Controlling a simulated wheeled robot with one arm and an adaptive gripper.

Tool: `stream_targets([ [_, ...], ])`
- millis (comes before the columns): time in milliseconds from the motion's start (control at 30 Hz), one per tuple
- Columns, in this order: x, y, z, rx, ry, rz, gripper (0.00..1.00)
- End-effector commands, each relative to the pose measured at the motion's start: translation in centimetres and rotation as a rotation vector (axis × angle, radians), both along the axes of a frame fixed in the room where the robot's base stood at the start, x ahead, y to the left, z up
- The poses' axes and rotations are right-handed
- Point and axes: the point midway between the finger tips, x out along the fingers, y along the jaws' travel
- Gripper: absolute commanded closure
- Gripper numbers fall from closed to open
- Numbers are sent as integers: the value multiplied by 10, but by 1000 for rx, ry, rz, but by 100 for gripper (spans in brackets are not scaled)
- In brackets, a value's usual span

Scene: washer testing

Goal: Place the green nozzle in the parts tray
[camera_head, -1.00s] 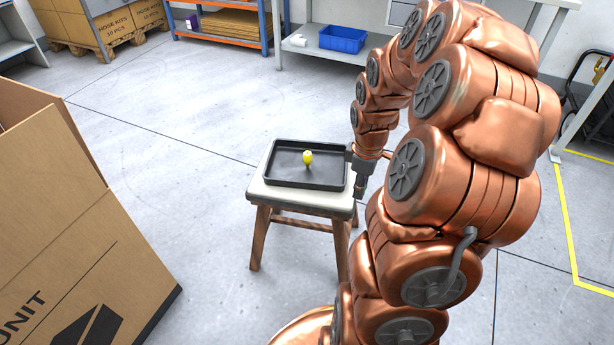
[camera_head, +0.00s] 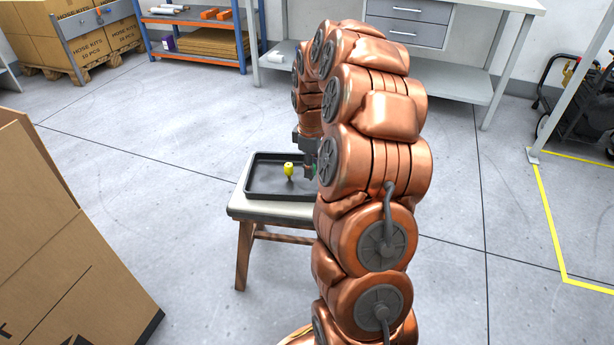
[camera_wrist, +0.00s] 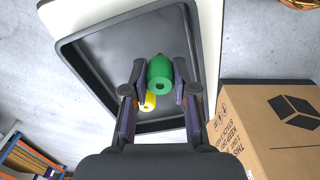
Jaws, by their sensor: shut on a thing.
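The green nozzle (camera_wrist: 160,76) is between the fingers of my gripper (camera_wrist: 159,86), which is shut on it. In the wrist view it lies over the floor of the black parts tray (camera_wrist: 100,82). I cannot tell whether it touches the tray. In the head view only a bit of green (camera_head: 313,170) shows, beside my gripper (camera_head: 308,173) at the right side of the tray (camera_head: 272,195). My arm hides the tray's right part.
A yellow nozzle (camera_head: 289,169) stands in the tray, close to the green one; it also shows in the wrist view (camera_wrist: 149,102). The tray rests on a wooden stool (camera_head: 270,210). A large cardboard box (camera_head: 65,245) stands at left.

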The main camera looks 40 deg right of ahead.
Motion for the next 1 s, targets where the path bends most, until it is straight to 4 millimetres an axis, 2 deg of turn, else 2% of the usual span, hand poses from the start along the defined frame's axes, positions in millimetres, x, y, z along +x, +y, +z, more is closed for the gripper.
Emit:
stream_targets([
  [300,14,0,-3,2,4,0,100],
  [567,14,0,-38,3,5,0,100],
  [967,14,0,-39,3,4,0,100],
  [1000,14,0,-40,2,4,0,72],
])
